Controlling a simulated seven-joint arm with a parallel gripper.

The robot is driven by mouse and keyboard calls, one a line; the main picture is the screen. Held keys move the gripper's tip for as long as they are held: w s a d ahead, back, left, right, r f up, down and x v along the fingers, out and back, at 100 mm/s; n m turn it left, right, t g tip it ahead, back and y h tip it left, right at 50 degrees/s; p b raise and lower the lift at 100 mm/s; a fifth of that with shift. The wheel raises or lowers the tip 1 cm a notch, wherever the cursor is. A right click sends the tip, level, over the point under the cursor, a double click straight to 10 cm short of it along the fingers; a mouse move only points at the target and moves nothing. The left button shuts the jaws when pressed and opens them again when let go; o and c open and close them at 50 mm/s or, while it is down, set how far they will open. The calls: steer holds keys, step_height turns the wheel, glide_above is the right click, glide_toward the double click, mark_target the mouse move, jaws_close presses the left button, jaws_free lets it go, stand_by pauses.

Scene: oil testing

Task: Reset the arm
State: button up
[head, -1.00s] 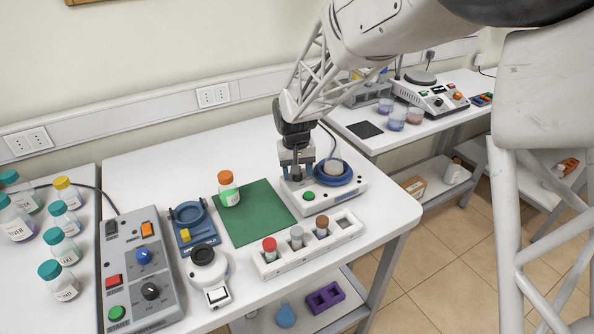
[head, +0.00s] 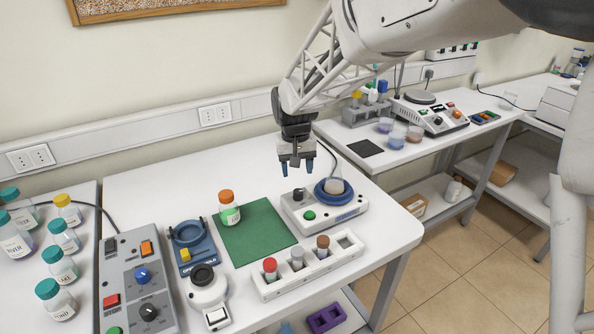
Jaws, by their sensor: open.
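My gripper (head: 296,170) hangs in the air above the back left of a small white device (head: 325,211), fingers pointing down, open and empty. The device has a green button, a dark knob and a blue round dish (head: 347,193) with a clear beaker (head: 334,184) standing in it. My gripper is apart from the device and the beaker. My arm reaches in from the upper right.
Left of the device lies a green mat (head: 253,234) with an orange-capped bottle (head: 229,208) on it. In front stands a white rack (head: 308,264) with several capped vials. A control box (head: 139,280) and teal-capped bottles (head: 60,264) are at left. Open air surrounds my gripper.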

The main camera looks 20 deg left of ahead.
steer(key=shift+d, duration=0.1)
steer(key=s+d+r+m, duration=0.1)
steer(key=s+d+r, duration=0.25)
steer(key=d, duration=0.45)
steer(key=s+d+r+m+t, duration=0.1)
steer(key=s+d+r, duration=0.25)
steer(key=d, duration=0.45)
steer(key=s+d+r+m, duration=0.1)
steer(key=s+d+r, duration=0.1)
steer(key=s+d, duration=0.45)
steer(key=s+d+f+m+t, duration=0.1)
steer(key=s+d+m, duration=0.1)
steer(key=s+d, duration=1.4)
steer(key=shift+s, duration=1.2)
steer(key=shift+f, duration=0.1)
